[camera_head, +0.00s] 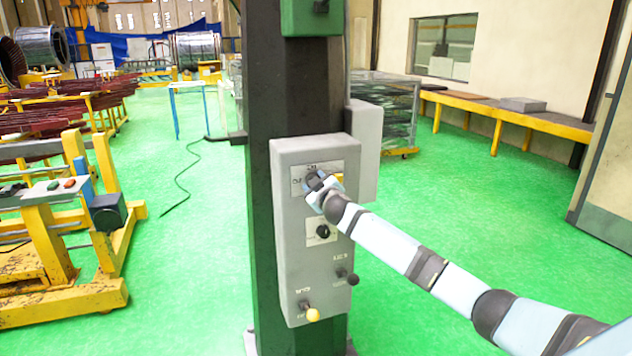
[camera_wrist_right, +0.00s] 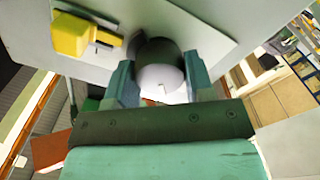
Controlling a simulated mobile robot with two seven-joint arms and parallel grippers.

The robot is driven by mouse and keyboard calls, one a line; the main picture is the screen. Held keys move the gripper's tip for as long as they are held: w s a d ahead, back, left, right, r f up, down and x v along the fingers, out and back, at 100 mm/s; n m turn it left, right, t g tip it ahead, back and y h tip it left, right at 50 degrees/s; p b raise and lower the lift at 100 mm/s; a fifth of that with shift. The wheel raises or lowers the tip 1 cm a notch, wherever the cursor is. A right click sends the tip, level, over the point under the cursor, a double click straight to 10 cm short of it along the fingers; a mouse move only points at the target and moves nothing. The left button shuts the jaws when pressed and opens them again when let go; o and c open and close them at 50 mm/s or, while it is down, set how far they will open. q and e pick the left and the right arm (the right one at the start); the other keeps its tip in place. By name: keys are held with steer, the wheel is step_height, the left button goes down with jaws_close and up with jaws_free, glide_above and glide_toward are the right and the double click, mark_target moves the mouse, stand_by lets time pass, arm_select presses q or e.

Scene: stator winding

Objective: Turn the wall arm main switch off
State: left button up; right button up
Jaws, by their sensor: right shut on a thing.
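A grey control box (camera_head: 290,250) is fixed to a dark column. My right gripper (camera_head: 320,184) reaches its top label plate (camera_head: 297,180) from the right and covers most of the switch there. In the right wrist view, my right gripper (camera_wrist_right: 163,88) is shut on a round dark-and-white knob (camera_wrist_right: 160,70) that stands out from the plate, with one finger on each side. I take this knob for the main switch; its setting is hidden. A yellow block (camera_wrist_right: 85,38) sits on the panel beside it. My left gripper is not in view.
Below on the box are a black knob (camera_head: 322,231), a black-tipped lever (camera_head: 352,279) and a yellow-tipped lever (camera_head: 312,314). Yellow machine frames (camera_head: 75,240) stand at the left. The green floor (camera_head: 200,280) beside the column is mostly clear.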

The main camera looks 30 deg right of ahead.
steer(key=n+p, duration=0.2)
steer(key=n, duration=0.3)
steer(key=shift+r+n, duration=0.1)
steer(key=shift+n, duration=0.2)
steer(key=n+p, duration=0.1)
steer(key=n, duration=0.2)
steer(key=shift+n+p, duration=0.3)
steer(key=shift+n, duration=0.5)
steer(key=o, duration=0.9)
